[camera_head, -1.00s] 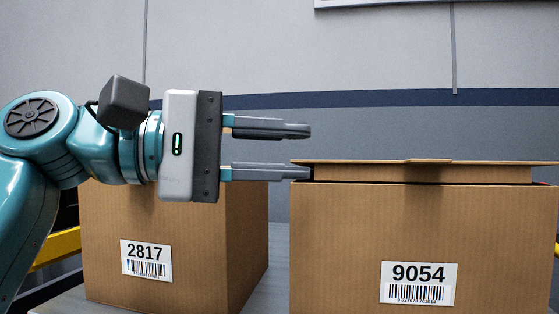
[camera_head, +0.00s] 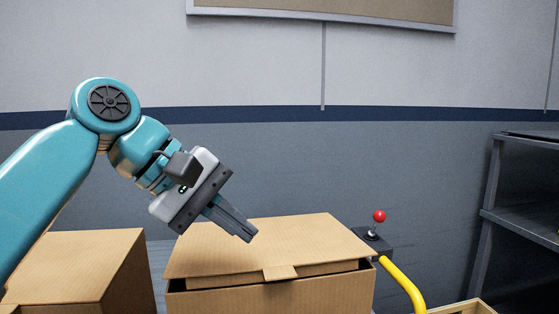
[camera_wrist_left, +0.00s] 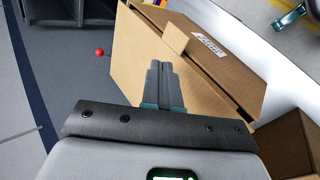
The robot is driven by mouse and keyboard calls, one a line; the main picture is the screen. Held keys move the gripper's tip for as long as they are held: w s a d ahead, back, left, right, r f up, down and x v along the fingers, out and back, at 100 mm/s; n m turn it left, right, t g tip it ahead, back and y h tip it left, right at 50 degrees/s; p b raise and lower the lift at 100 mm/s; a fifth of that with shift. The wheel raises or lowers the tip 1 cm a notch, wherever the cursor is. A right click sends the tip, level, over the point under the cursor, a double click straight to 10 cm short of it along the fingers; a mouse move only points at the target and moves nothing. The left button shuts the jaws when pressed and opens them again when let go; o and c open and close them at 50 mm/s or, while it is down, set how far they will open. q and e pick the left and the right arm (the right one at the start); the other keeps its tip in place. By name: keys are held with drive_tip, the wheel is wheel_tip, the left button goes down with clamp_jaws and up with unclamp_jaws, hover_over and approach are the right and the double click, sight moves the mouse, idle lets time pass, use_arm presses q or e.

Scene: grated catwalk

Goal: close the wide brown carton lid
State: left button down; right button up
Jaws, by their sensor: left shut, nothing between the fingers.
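The wide brown carton (camera_head: 318,298) stands in the lower middle of the head view. Its lid (camera_head: 300,232) lies over the top, slightly raised, with a dark gap under its front edge. A small tab (camera_head: 280,272) sticks out at the lid's front. My left gripper (camera_head: 248,236) is shut and empty, its fingers pointing down and right over the lid's left part. I cannot tell whether the tips touch it. In the left wrist view the closed fingers (camera_wrist_left: 165,68) overlap the lid (camera_wrist_left: 138,55), and a white label shows on the carton's front (camera_wrist_left: 222,66). My right gripper is not in view.
Another brown box (camera_head: 80,265) stands to the left of the carton. A red-knobbed lever (camera_head: 379,217) stands behind its right corner. A yellow rail (camera_head: 402,285) and a dark shelf rack (camera_head: 520,210) are to the right.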

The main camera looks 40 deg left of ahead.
sight(281, 276)
use_arm(q)
drive_tip(key=w+d+r+m+g+y+p, duration=0.35)
drive_tip(key=r+g+p, duration=0.6)
drive_tip(key=p, duration=1.15)
drive_tip(key=shift+t, duration=0.45)
drive_tip(key=f+b, duration=0.1)
drive_tip(key=f, duration=0.3)
drive_tip(key=f+b, duration=0.1)
drive_tip(key=f, duration=0.4)
drive_tip(key=d+f+b, duration=0.1)
drive_tip(key=f, duration=0.3)
drive_tip(key=shift+f+b, duration=0.15)
drive_tip(key=shift+b, duration=0.25)
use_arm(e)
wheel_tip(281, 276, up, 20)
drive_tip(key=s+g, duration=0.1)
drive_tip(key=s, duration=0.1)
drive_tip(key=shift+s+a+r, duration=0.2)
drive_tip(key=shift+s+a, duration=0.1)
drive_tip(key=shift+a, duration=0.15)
